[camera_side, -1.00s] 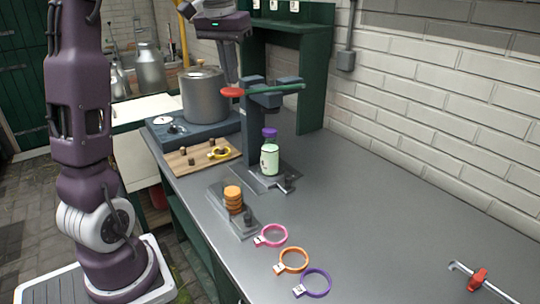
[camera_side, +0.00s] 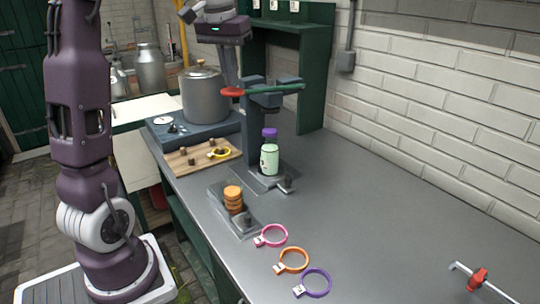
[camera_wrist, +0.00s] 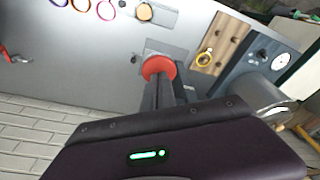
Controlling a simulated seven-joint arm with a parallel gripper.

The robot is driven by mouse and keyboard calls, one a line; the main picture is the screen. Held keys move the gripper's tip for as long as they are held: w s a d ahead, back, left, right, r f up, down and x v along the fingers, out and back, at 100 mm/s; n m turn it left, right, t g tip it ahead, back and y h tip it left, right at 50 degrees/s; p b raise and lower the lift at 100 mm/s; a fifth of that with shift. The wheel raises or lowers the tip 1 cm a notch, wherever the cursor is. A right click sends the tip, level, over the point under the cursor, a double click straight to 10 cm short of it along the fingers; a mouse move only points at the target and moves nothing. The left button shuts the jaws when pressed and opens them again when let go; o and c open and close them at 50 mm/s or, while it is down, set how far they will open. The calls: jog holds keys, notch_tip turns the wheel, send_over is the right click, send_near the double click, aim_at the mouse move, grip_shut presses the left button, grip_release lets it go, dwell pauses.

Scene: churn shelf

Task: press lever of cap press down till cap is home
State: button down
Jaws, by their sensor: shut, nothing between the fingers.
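The cap press (camera_side: 252,130) is a dark grey column on a base plate on the bench. Its lever (camera_side: 285,88) is a green bar that lies about level and ends at the left in a red knob (camera_side: 232,92); the knob also shows in the wrist view (camera_wrist: 158,67). A bottle (camera_side: 269,158) with pale green contents stands upright under the press head, with a purple cap (camera_side: 269,133) on its top. Whether the cap is fully seated I cannot tell. My gripper (camera_side: 231,82) is shut and empty, pointing down just above the knob; contact is unclear.
A steel pot (camera_side: 204,95) on a blue-grey unit (camera_side: 165,135) stands left of the press. A wooden board (camera_side: 185,160) and a stack of orange discs (camera_side: 233,198) lie nearer. Coloured rings (camera_side: 292,260) lie in front. The right bench is mostly clear.

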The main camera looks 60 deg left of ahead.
aim_at(231, 90)
jog(key=shift+f, duration=0.6)
jog(key=shift+f, duration=0.95)
jog(key=shift+s+f, duration=0.1)
jog(key=shift+f, duration=0.7)
jog(key=shift+f, duration=0.75)
